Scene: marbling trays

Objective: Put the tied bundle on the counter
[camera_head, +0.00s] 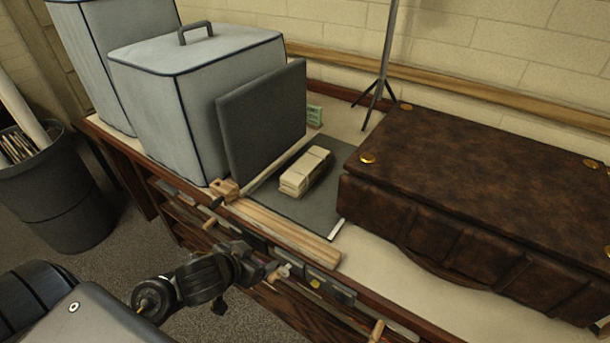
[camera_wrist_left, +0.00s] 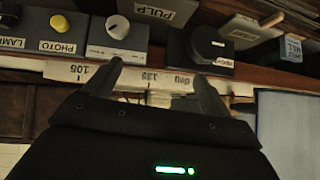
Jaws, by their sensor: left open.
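The tied bundle (camera_head: 305,172) is a small cream block with a band around it. It lies on a dark grey mat (camera_head: 318,205) on the counter (camera_head: 380,255), between an upright dark board and a brown case. My left gripper (camera_head: 272,270) is at the counter's front edge, in front of and below the bundle and apart from it. In the left wrist view its two fingers (camera_wrist_left: 160,75) are spread, and I cannot make out the bundle there. My right gripper does not show.
A brown leather case (camera_head: 480,190) fills the counter's right side. Grey covered boxes (camera_head: 205,85) and the dark board (camera_head: 262,120) stand at left. A wooden bar (camera_head: 285,232) lies along the front. A thin stand (camera_head: 382,65) is behind. Labelled knobs (camera_wrist_left: 117,28) show in the wrist view.

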